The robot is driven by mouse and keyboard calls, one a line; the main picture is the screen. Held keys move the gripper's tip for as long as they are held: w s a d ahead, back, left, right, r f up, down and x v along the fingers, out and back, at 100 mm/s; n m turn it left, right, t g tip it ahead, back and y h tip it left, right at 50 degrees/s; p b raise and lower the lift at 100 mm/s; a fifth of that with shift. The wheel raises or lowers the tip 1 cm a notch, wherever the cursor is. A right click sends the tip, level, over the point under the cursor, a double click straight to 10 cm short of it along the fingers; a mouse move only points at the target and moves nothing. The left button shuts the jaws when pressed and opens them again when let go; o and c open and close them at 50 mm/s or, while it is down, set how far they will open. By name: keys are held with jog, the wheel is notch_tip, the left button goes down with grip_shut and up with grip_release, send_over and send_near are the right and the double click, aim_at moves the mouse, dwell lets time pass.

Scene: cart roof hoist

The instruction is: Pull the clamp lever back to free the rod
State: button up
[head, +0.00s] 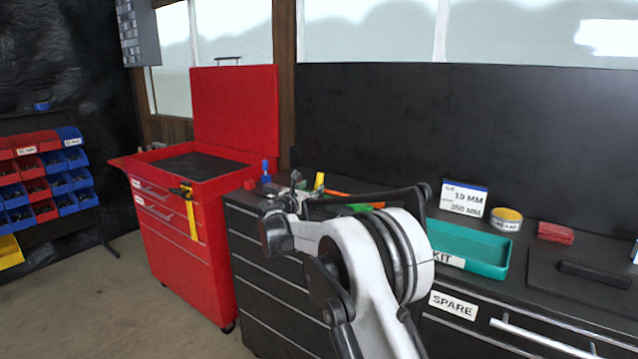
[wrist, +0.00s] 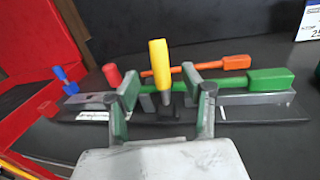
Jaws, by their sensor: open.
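A fixture with coloured handles sits on the black bench. Its upright yellow handle (wrist: 159,63) shows between the fingers of my gripper (wrist: 160,76) in the wrist view, and stands behind my arm in the head view (head: 319,181). My gripper is open, and I see no clear contact with the handle. A green handle (wrist: 255,80) lies flat to the right, with an orange handle (wrist: 237,62) behind it. A red knob (wrist: 111,75) and blue knobs (wrist: 65,80) are at the left. I cannot tell for sure which handle is the clamp lever, or pick out the rod.
A red tool cabinet (head: 190,255) stands left of the bench. On the bench, right of my arm, are a teal tray (head: 490,254), a sign card (head: 464,198), a yellow tape roll (head: 506,218) and a red block (head: 556,233). A black panel (head: 470,130) rises behind.

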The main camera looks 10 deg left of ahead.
aim_at(317, 183)
jog(key=x, duration=0.6)
jog(key=shift+w+d, duration=0.15)
jog(key=shift+w, duration=0.2)
grip_shut()
